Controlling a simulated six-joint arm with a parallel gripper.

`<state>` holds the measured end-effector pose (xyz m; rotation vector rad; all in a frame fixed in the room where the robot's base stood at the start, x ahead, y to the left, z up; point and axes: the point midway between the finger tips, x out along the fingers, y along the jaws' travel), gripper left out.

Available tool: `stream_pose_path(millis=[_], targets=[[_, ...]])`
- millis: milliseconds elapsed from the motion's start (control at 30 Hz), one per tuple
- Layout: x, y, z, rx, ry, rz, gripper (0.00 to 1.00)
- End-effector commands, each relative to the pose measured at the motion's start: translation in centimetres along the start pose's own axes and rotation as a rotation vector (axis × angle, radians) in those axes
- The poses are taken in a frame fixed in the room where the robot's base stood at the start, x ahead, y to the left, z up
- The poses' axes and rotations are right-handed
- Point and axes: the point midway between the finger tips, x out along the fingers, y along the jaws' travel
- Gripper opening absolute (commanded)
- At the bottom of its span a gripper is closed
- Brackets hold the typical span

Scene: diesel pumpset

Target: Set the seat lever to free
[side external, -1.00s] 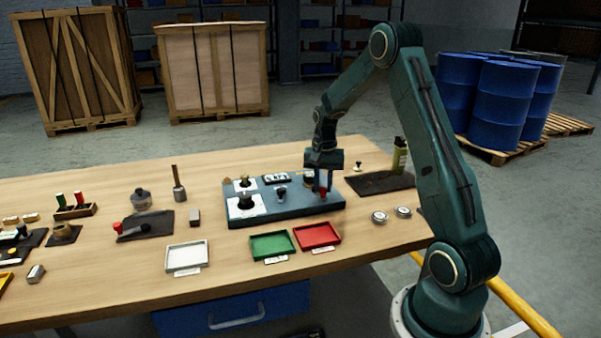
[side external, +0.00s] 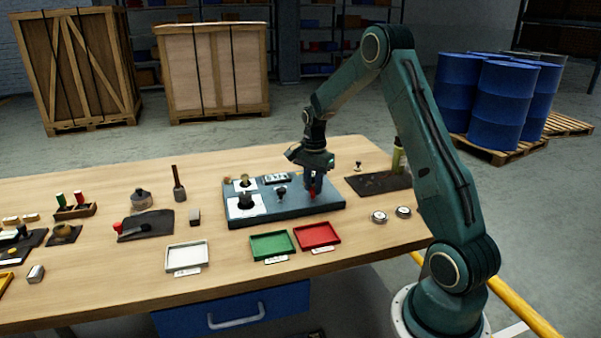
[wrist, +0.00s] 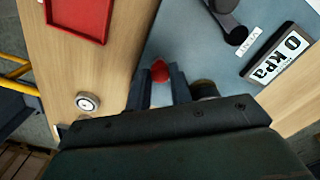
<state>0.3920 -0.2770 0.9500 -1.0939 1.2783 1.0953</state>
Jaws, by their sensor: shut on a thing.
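The seat lever appears to be the one with the red knob (wrist: 160,71), at the right end of the blue-grey panel (side external: 280,213). My gripper (wrist: 161,82) is shut on it, with the red knob showing between the two dark fingertips in the wrist view. In the side view my gripper (side external: 313,188) is tilted over the panel's right end, and the red shows low at its fingertips. The lever's shaft and pivot are hidden by the fingers. I cannot read any free mark.
A display reading 0 kPa (wrist: 278,56) and a black knob (wrist: 224,8) are on the panel. A red tray (side external: 317,235) and green tray (side external: 272,245) lie in front. Round discs (side external: 379,216) lie to the right. A green bottle (side external: 398,157) stands behind right.

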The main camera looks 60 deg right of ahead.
Motion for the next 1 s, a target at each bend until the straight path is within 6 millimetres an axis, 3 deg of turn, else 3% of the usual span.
stream_pose_path(millis=[200,233,333,767,1000], targets=[[-0.1,-0.2,-0.1,-0.001,0.004,-0.006,0.0],[-0.1,-0.2,-0.1,-0.001,0.004,-0.006,0.23],[-0.1,-0.1,-0.1,-0.001,0.003,-0.005,0.43],[-0.3,0.0,-0.1,-0.002,0.001,-0.002,0.43],[-2.4,-0.1,-0.1,-0.002,0.002,-0.005,0.43]])
